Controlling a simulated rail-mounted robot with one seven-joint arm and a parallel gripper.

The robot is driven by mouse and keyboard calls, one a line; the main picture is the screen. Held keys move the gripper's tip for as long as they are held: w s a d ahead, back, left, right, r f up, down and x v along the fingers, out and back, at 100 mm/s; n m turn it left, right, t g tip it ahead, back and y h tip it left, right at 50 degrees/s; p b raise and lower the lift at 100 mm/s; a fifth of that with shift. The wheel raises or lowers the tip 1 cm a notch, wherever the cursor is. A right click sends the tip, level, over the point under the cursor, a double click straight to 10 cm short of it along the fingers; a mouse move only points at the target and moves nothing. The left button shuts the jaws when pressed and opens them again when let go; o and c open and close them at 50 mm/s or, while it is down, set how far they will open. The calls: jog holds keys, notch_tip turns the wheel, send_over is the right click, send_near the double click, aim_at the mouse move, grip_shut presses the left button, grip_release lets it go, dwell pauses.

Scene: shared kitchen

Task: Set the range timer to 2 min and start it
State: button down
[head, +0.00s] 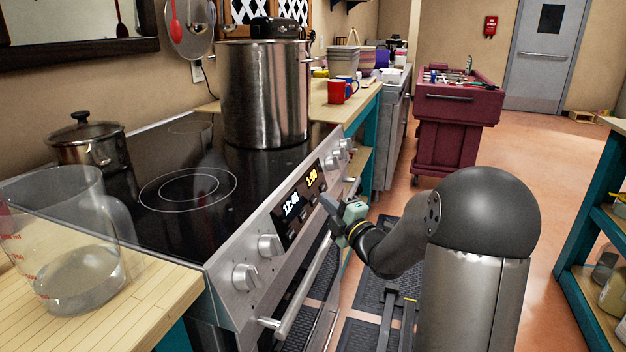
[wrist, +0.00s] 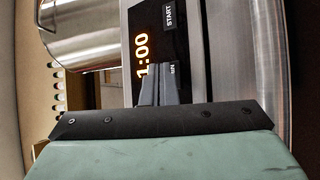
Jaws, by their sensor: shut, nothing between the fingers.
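The range's control panel (head: 299,205) shows a white clock reading that looks like 12:40 and a yellow timer reading (head: 312,178) of 1:00. In the wrist view the timer digits (wrist: 142,55) also read 1:00. A START button (wrist: 169,14) sits beside them, and another button (wrist: 173,71), labelled with letters ending in "IN", is partly hidden by my fingers. My gripper (head: 326,201) is shut and empty, with its fingertips (wrist: 158,72) at the panel close to that button. I cannot tell whether they touch it.
A big steel pot (head: 264,95) stands on the black cooktop (head: 160,215). Knobs (head: 247,277) stick out on both sides of the panel, above the oven handle (head: 300,295). A measuring jug (head: 65,240) stands on the left counter. The floor to the right is open.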

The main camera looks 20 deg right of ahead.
jog(key=shift+w+a+f+b, duration=0.15)
jog(key=shift+w+a+b, duration=0.2)
jog(key=shift+b, duration=0.2)
dwell(0.4)
jog(key=shift+s+d, duration=0.15)
jog(key=shift+s+d+r, duration=0.2)
jog(key=shift+s+d, duration=0.1)
dwell(0.3)
jog(key=s+d+r, duration=0.1)
jog(key=s+d, duration=0.2)
jog(key=d, duration=0.1)
jog(key=shift+s+d+r, duration=0.2)
jog(key=shift+s+r, duration=0.15)
jog(key=shift+r, duration=0.05)
dwell(0.7)
